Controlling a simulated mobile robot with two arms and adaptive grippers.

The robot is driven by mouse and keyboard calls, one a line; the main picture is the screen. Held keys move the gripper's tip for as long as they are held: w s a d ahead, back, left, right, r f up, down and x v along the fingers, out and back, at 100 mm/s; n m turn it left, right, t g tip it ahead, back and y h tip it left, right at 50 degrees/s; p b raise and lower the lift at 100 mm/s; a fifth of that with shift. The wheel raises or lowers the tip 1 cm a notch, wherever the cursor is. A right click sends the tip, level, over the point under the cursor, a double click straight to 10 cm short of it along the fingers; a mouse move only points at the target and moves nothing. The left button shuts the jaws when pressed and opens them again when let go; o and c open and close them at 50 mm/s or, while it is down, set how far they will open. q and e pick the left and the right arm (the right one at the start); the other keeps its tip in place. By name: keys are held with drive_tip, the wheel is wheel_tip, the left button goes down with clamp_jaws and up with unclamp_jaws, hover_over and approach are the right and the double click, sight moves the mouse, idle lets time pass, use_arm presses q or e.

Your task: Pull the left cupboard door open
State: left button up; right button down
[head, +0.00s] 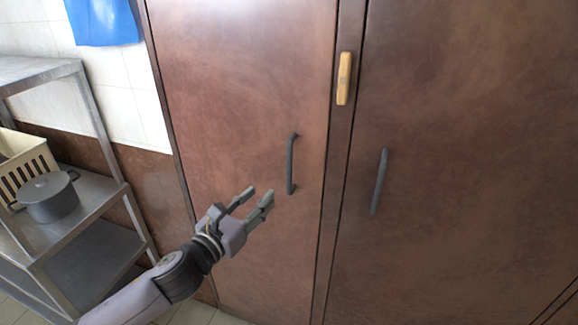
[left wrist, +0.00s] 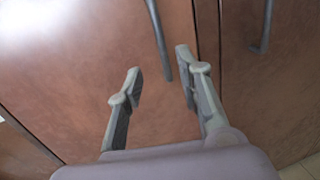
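The left cupboard door (head: 235,100) is brown and looks shut. Its dark grey vertical bar handle (head: 290,165) is near the door's right edge. My left gripper (head: 258,196) is open and empty, below and left of the handle and apart from it. In the left wrist view my left gripper (left wrist: 158,68) has its fingers spread. The left door's handle (left wrist: 158,40) shows there beyond the fingertips, closer to the right finger. The right cupboard door (head: 460,150) has a similar handle (head: 379,181) and also looks shut. My right gripper does not show.
A yellow wooden piece (head: 344,78) is on the strip between the doors. At the left stands a metal shelf rack (head: 100,235) with a grey pot (head: 48,198) and a cream crate (head: 25,160). A blue cloth or bag (head: 103,22) hangs on the tiled wall.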

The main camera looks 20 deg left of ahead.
sight(288, 169)
use_arm(q)
drive_tip(key=p+x, duration=0.2)
drive_tip(key=x, duration=1.1)
drive_tip(key=shift+w+d+p, duration=0.2)
drive_tip(key=shift+w+p, duration=0.15)
drive_tip(key=shift+w, duration=0.3)
clamp_jaws()
